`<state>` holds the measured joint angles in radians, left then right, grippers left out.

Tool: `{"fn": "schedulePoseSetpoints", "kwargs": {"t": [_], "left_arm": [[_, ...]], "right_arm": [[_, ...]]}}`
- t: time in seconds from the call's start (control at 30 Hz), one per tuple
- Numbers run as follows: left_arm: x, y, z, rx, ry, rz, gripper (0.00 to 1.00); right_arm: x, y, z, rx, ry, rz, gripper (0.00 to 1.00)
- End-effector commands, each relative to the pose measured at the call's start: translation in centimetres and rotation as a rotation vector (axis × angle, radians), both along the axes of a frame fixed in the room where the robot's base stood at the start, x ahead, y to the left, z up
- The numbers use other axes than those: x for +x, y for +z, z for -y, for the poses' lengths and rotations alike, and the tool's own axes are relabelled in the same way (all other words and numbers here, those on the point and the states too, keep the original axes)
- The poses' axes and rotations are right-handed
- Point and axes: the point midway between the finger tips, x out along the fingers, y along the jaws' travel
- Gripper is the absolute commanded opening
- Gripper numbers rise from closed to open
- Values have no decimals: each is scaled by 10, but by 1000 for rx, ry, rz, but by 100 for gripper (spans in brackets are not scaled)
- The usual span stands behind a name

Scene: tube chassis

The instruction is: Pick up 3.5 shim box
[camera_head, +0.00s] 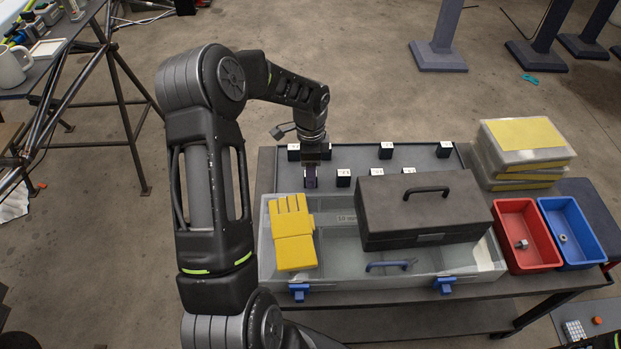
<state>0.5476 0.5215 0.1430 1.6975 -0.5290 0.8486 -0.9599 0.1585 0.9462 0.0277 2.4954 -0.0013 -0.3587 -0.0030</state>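Several small black boxes with white labels stand on the dark tray (355,156) at the back of the table. One box (293,151) is at the tray's left, one (386,151) in the back middle, and one (444,149) at the back right. Others stand in the front row, including one box (343,178) just right of my gripper. The label numbers are too small to read, so I cannot tell which is the 3.5 shim box. My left gripper (311,178) points down over the tray's left part. Its finger opening and anything between the fingers are unclear.
A clear case (345,255) in front of the tray bears yellow gloves (293,232), a black toolbox (424,208) and a blue-handled tool (391,265). Red (528,258) and blue (574,255) bins and stacked cases (523,160) are at the right.

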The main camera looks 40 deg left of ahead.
Motion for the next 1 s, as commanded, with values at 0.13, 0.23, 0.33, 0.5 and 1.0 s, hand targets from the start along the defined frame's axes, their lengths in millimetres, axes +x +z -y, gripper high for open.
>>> {"fn": "schedulePoseSetpoints", "kwargs": {"t": [0.13,0.23,0.33,0.5,1.0], "left_arm": [[0,-18,0,-1,-1,1,51],[1,-21,0,0,-1,1,51],[1,-20,0,0,-1,1,51],[1,-20,0,0,-1,1,51],[1,-20,0,1,-1,1,32]], "right_arm": [[0,-1,0,0,0,0,36],[0,-1,0,0,0,0,36],[0,-1,0,0,0,0,36],[0,-1,0,0,0,0,36],[0,-1,0,0,0,0,36]]}}
